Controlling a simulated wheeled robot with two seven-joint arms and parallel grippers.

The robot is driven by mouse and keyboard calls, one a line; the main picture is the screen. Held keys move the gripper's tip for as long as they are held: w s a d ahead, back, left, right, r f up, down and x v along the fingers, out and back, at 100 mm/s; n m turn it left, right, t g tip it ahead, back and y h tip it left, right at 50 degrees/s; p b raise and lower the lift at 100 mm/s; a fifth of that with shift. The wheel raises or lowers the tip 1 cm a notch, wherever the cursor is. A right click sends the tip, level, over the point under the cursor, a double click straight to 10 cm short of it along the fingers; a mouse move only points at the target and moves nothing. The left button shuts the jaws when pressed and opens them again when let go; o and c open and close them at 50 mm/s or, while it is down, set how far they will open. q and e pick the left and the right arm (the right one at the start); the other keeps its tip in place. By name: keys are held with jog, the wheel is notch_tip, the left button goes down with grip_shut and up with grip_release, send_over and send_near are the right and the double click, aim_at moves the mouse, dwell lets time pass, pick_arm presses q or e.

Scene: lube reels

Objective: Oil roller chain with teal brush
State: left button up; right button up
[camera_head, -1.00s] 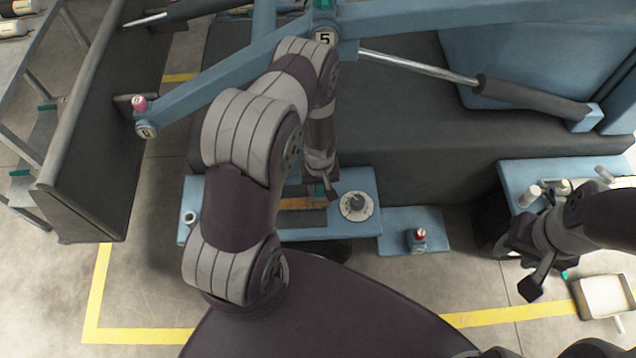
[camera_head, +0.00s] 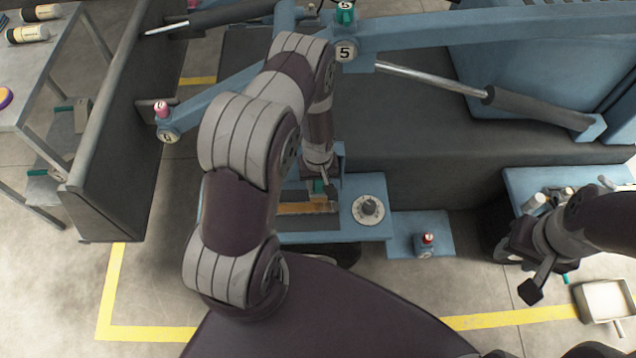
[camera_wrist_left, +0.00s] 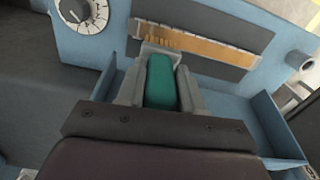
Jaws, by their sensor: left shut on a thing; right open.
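The teal brush (camera_wrist_left: 162,84) is held between the fingers of my left gripper (camera_wrist_left: 160,88) in the left wrist view. Its pale bristles point at the brown roller chain (camera_wrist_left: 213,47), which lies in a dark tray on the blue machine. The bristle end overlaps the chain's left part; I cannot tell whether it touches. In the head view my left gripper (camera_head: 322,190) is over the chain (camera_head: 307,208), and a little teal shows at its tip. My right gripper (camera_head: 524,270) is open at the right, beside the blue platform and away from the chain.
A white dial (camera_head: 368,209) sits right of the chain. A small block with a red-topped fitting (camera_head: 427,240) lies farther right. A white tray (camera_head: 606,300) is on the floor at the lower right. Blue beams and a grey cylinder cross above the machine.

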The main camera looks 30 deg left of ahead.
pick_arm(q)
jog(key=shift+r+p, duration=0.7)
jog(key=shift+r, duration=0.55)
